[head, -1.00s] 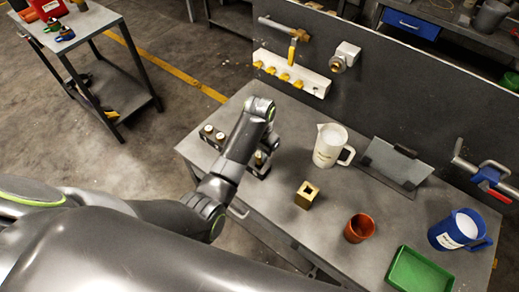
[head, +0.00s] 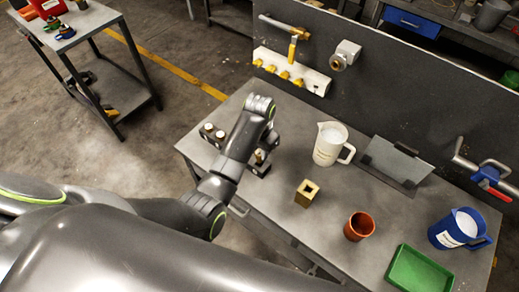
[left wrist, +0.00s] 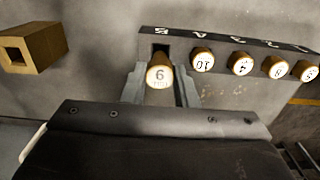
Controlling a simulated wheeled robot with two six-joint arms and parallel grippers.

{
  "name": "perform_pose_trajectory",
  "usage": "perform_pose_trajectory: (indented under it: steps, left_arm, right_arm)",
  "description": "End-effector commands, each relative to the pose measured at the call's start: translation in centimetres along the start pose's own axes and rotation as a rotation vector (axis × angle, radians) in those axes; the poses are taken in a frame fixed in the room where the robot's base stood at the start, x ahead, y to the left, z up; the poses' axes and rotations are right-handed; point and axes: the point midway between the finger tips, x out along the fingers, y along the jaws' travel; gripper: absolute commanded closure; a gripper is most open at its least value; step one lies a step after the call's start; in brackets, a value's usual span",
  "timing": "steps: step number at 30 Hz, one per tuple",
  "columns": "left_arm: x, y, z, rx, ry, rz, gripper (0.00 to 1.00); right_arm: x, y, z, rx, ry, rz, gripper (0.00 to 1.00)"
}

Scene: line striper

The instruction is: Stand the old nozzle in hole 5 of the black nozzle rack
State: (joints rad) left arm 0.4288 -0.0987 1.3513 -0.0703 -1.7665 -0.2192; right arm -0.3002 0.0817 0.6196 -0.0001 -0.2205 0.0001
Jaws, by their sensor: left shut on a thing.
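The black nozzle rack (left wrist: 240,48) crosses the top of the left wrist view, with several capped nozzles standing in it to the right. In the head view the rack (head: 264,171) is partly hidden behind my left arm. My left gripper (left wrist: 160,88) is shut on the old nozzle (left wrist: 159,75), whose pale, brass-rimmed cap reads 6. The nozzle is at the rack's left end, by the label that looks like 5. A dark opening shows just behind the cap. I cannot tell whether the nozzle's lower end is inside the hole. My right gripper is not in view.
A brass block with a square hole (head: 307,194) stands near the rack. A white jug (head: 329,146), an orange cup (head: 359,226), a blue jug (head: 458,230) and a green tray (head: 418,271) stand further right on the grey bench (head: 285,222).

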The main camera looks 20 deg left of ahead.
Motion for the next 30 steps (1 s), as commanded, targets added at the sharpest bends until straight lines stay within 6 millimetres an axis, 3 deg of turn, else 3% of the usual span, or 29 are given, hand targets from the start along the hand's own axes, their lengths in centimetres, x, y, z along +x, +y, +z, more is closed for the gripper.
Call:
perform_pose_trajectory:
  steps: [30]
  left_arm:
    - [1.4, 0.0, 0.0, 0.000, 0.000, 0.000, 0.94]
  right_arm:
    - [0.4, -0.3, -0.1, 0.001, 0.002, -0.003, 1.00]
